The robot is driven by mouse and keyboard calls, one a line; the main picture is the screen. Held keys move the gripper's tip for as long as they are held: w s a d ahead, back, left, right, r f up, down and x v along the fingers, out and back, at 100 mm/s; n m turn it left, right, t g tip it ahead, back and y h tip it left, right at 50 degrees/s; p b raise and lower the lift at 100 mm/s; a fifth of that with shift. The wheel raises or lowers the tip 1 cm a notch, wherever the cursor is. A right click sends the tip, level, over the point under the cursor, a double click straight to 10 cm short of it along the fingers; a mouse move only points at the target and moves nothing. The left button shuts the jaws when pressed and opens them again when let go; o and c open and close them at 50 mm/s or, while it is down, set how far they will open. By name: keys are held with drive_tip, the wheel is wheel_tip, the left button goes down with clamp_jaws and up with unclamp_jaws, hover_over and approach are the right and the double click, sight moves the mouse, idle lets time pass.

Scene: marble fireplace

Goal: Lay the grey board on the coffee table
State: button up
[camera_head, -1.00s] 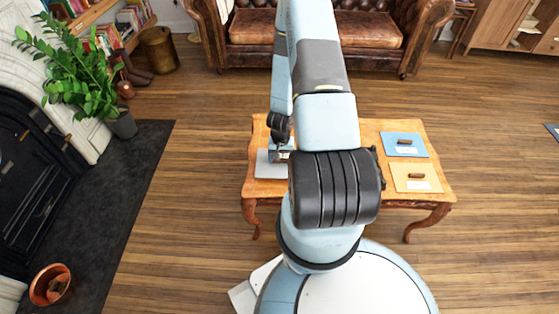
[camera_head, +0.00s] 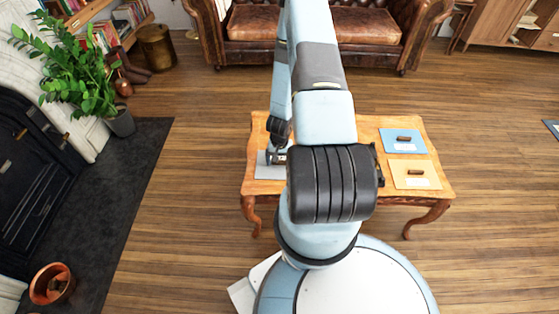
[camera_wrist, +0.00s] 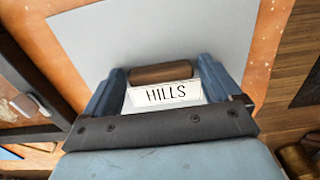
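The grey board (camera_wrist: 170,30) fills much of the wrist view, with a brown cylindrical handle (camera_wrist: 161,72) and a white label reading HILLS (camera_wrist: 165,94). My gripper (camera_wrist: 161,75) has one finger close against each end of the handle and appears shut on it. In the head view the grey board (camera_head: 266,172) is at the front left of the wooden coffee table (camera_head: 320,188), level with its top. I cannot tell whether it touches the table. My gripper (camera_head: 278,158) is above it, partly hidden, and my arm covers the middle of the table.
A blue board (camera_head: 394,137) and a yellow board (camera_head: 408,182), each with a handle and label, lie on the table's right side. A leather sofa (camera_head: 330,28) stands behind. A potted plant (camera_head: 122,124) is at left. The floor around the table is clear.

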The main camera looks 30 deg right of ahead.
drive_tip(key=shift+o, duration=0.6)
drive_tip(key=shift+r, duration=6.2)
wheel_tip(320, 180, up, 17)
drive_tip(key=n+t, duration=0.2)
hover_over(280, 161)
drive_tip(key=w+a, duration=0.4)
drive_tip(key=w, duration=0.1)
drive_tip(key=s+a+r+n+t, duration=0.1)
drive_tip(key=a+r, duration=0.2)
drive_tip(key=r, duration=0.5)
drive_tip(key=a+r+n, duration=0.1)
drive_tip(key=a+r, duration=0.2)
drive_tip(key=r, duration=0.4)
drive_tip(key=s+a+r+n+t, duration=0.1)
drive_tip(key=s+a+r, duration=0.2)
drive_tip(key=s+r, duration=0.7)
drive_tip(key=s+a+r+n+t, duration=0.1)
drive_tip(key=s+a+r, duration=0.2)
drive_tip(key=s+r, duration=0.8)
drive_tip(key=shift+s+r+n+t, duration=0.2)
drive_tip(key=shift+n+t, duration=0.1)
drive_tip(key=shift+n, duration=0.1)
